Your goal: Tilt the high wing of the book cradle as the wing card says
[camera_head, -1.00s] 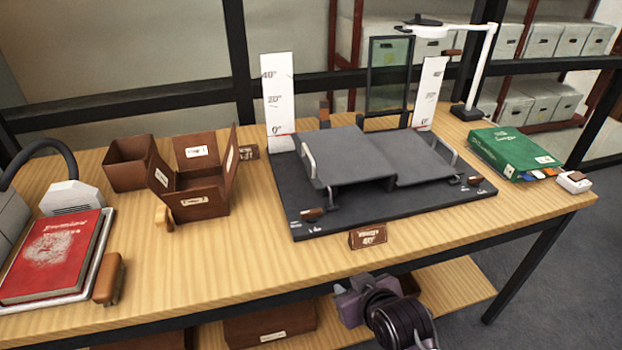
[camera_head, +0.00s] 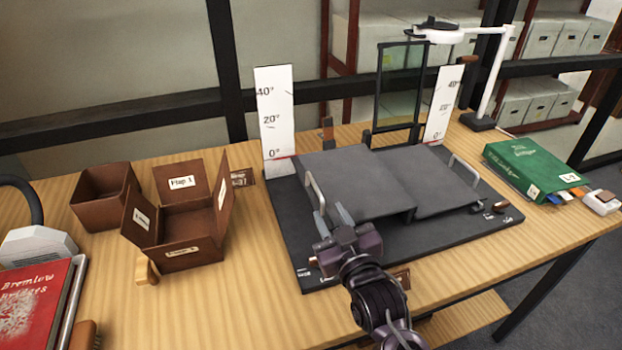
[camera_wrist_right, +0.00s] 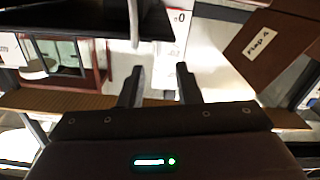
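The book cradle has a dark base (camera_head: 290,235) with a raised grey left wing (camera_head: 355,180) and a lower right wing (camera_head: 430,175). A metal loop handle (camera_head: 314,190) stands at the left wing's outer edge. The left scale (camera_head: 275,112) reads 0°, 20°, 40°, with a red mark near 0°. The wing card (camera_head: 403,277) is mostly hidden behind my right arm. My right gripper (camera_head: 333,212) is open near the handle's front end. In the wrist view its fingers (camera_wrist_right: 159,80) are apart, and the handle (camera_wrist_right: 133,25) shows ahead of one finger. My left gripper is out of view.
A brown flap box (camera_head: 190,220) and an open box (camera_head: 103,195) stand left. A red book (camera_head: 35,305) lies at the left edge. A green binder (camera_head: 535,170) lies right. A second scale (camera_head: 443,105), a glass panel (camera_head: 400,85) and a lamp (camera_head: 490,80) stand behind the cradle.

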